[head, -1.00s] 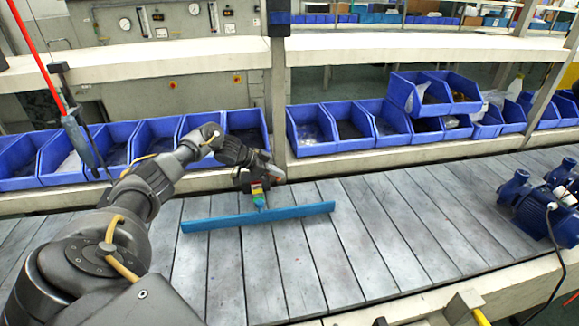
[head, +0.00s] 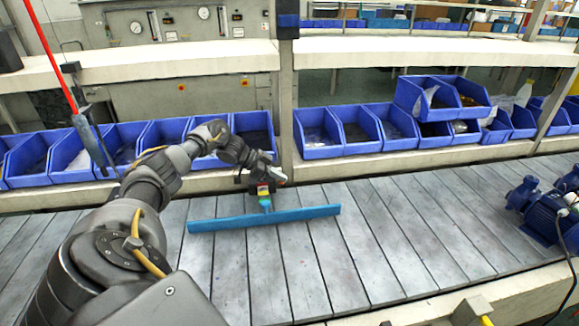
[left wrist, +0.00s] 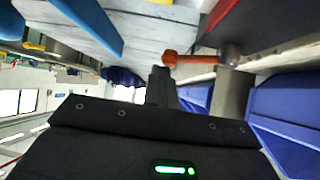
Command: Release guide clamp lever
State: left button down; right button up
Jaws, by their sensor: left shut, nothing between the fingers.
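The blue guide bar (head: 300,215) lies across the slatted conveyor; part of it also shows in the left wrist view (left wrist: 92,22). An orange-red lever (left wrist: 195,59) with a rounded end and a grey pivot shows in the left wrist view. My left gripper (head: 263,180) is over the far side of the conveyor, just behind the bar. Its shut, empty fingers (left wrist: 160,76) point at the lever's rounded end, very close to it; I cannot tell whether they touch. In the head view the lever is not clearly visible near my gripper. My right gripper is out of view.
Blue bins (head: 320,134) line the shelf behind the conveyor, close behind my left gripper. An upright post (head: 284,100) stands there too. Blue pumps (head: 548,210) sit at the right. The conveyor's middle slats (head: 400,240) are clear.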

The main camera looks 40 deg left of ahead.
pick_arm(q)
jog(key=shift+s+a+f, duration=0.1)
jog(key=shift+s+a, duration=0.1)
jog(key=shift+s, duration=0.25)
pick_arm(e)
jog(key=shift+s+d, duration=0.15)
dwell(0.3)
pick_arm(q)
jog(key=shift+s+a+p, duration=0.25)
jog(key=shift+s+p, duration=0.05)
jog(key=shift+s, duration=0.05)
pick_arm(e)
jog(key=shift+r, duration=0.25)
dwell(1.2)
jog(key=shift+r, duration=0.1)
pick_arm(q)
jog(key=shift+s+d+p, duration=0.35)
jog(key=shift+d+p, duration=0.4)
jog(key=shift+p, duration=0.7)
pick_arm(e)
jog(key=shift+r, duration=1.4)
